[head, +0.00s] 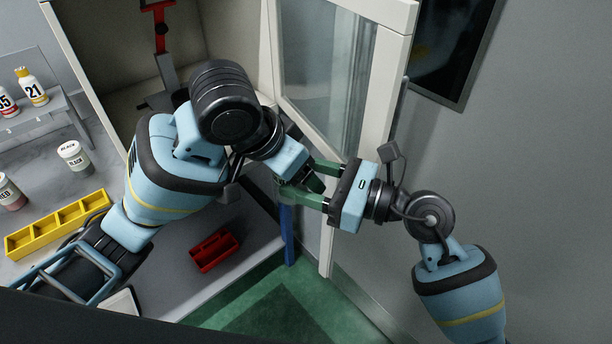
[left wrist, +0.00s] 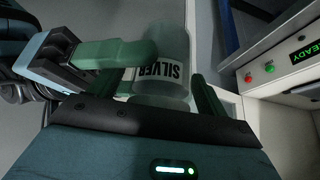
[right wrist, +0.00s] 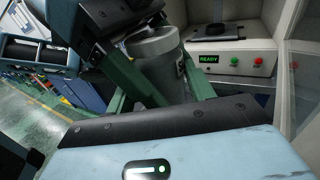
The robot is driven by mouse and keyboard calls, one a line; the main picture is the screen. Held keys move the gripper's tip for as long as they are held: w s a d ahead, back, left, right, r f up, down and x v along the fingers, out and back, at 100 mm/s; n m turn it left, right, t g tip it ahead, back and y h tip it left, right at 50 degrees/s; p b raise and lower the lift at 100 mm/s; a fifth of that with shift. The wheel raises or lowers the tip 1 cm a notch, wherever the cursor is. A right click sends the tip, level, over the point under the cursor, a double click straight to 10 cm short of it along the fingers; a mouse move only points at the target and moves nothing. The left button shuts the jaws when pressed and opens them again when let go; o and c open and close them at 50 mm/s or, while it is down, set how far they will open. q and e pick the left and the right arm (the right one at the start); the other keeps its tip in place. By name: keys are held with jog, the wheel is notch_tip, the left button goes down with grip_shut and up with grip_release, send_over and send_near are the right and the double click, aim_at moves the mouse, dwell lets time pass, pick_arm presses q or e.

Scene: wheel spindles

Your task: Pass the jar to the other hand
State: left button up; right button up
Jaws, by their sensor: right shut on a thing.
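The jar (left wrist: 163,87) shows in the left wrist view with a white label reading SILVER upside down. In the right wrist view its grey side and top (right wrist: 155,48) sit between the green fingers of my right gripper (right wrist: 155,98), which is shut on it. My left gripper (left wrist: 150,100) has its fingers on either side of the jar, with a gap seen at the right finger, so it looks open. In the head view my right gripper (head: 316,182) meets my left gripper from the right, and the jar is mostly hidden between them.
An open cabinet door with a glass pane (head: 325,75) stands close behind the grippers. A machine panel (right wrist: 225,62) reads READY. A yellow compartment tray (head: 58,222), a red tray (head: 214,250), a jar labelled BLACK (head: 74,156) and several other containers are on the left.

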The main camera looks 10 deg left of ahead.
pick_arm(q)
jog(key=v, duration=1.2)
jog(key=w+a+f+n+t, duration=0.4)
jog(key=w+a+f+t, duration=0.15)
jog(key=w, duration=0.35)
jog(key=s+a+f+n+t, duration=0.1)
jog(key=s+f, duration=0.1)
jog(key=f, duration=1)
jog(key=s+a+f+n, duration=0.1)
jog(key=s+a+f, duration=0.1)
jog(key=f, duration=1)
jog(key=s+a+f+g+y, duration=0.1)
jog(key=s+f+y, duration=0.1)
jog(key=s+f, duration=1.7)
jog(key=shift+s+a, duration=0.4)
jog(key=shift+s, duration=0.6)
jog(key=shift+g, duration=0.25)
